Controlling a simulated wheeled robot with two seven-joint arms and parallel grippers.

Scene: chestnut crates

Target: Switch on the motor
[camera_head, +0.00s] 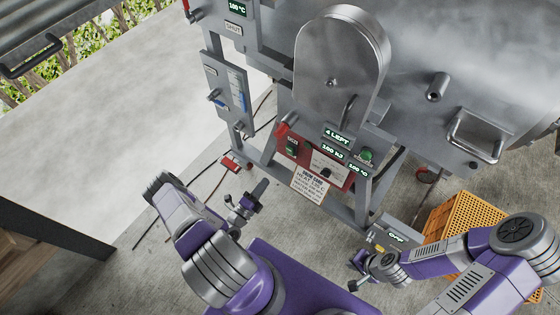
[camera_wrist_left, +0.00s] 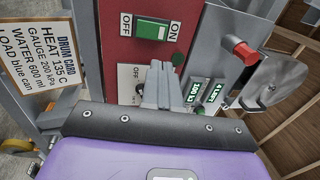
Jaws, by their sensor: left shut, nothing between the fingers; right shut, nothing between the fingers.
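A red panel (camera_head: 318,160) sits low on the front of the grey metal machine. Its green rocker switch (camera_head: 291,147) is at the panel's left end. In the left wrist view the rocker (camera_wrist_left: 153,31) lies between the words OFF and ON; which side is pressed I cannot tell. No motor label is readable. My left gripper (camera_head: 259,190) is shut and empty, below and left of the panel; its fingers (camera_wrist_left: 158,86) point toward the panel, apart from the switch. My right gripper (camera_head: 360,268) is shut and empty, near a small grey box (camera_head: 397,239) reading OFF.
A drum card (camera_head: 310,182) hangs under the panel. Displays, a green button (camera_head: 366,156) and a dark knob (camera_head: 326,173) are close by. A red knob (camera_wrist_left: 243,52) shows in the left wrist view. An orange crate (camera_head: 470,218) stands at right. The concrete floor at left is mostly clear.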

